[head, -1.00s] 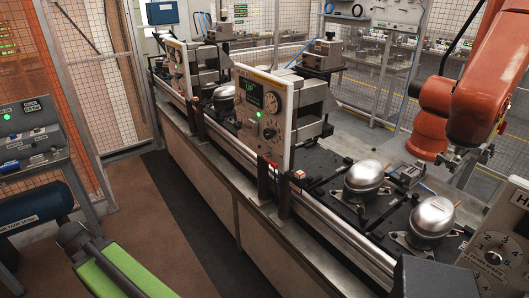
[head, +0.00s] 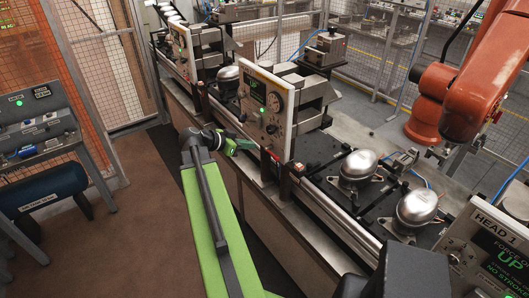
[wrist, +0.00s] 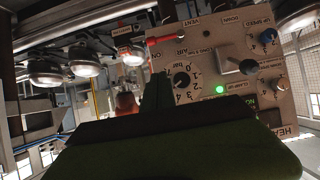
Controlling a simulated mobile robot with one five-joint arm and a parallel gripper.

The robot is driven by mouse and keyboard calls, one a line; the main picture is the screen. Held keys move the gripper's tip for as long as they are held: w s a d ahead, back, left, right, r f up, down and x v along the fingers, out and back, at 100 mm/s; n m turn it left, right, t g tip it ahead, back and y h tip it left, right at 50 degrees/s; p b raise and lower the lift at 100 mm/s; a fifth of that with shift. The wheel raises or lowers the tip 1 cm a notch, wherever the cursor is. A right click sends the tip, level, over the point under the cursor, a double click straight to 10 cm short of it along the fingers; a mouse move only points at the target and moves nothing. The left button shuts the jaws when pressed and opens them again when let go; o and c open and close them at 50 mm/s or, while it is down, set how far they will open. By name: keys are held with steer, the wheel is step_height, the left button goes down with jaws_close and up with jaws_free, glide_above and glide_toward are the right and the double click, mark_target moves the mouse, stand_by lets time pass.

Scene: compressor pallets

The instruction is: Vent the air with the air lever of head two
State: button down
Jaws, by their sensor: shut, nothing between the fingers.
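The control panel (head: 283,127) of the middle press head stands at the centre of the head view, its screen reading UP. In the wrist view the panel (wrist: 218,70) appears upside down, its head label cut off at the edge. The red air lever (wrist: 166,40) lies nearly level in that picture, beside the VENT and AIR labels. My gripper (head: 248,146) is shut and empty near the panel's lower left side. In the wrist view my gripper (wrist: 157,78) is below the lever in the picture, apparently apart from it.
Silver compressors (head: 358,166) sit along the conveyor. The HEAD 1 panel (head: 487,245) is at lower right. An orange robot arm (head: 468,105) stands behind. The brown floor at left is open.

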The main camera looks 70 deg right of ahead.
steer(key=b, duration=0.5)
glide_toward(272, 154)
steer(key=s+d+r, duration=0.1)
steer(key=s+d, duration=0.2)
steer(key=s, duration=0.1)
steer(key=f+b, duration=0.1)
steer(key=b, duration=0.1)
steer(key=d+f+b, duration=0.1)
steer(key=f, duration=0.1)
steer(key=shift+s+d+f+b, duration=0.1)
steer(key=shift+s+d+b, duration=0.1)
steer(key=shift+b, duration=0.15)
steer(key=shift+a, duration=0.1)
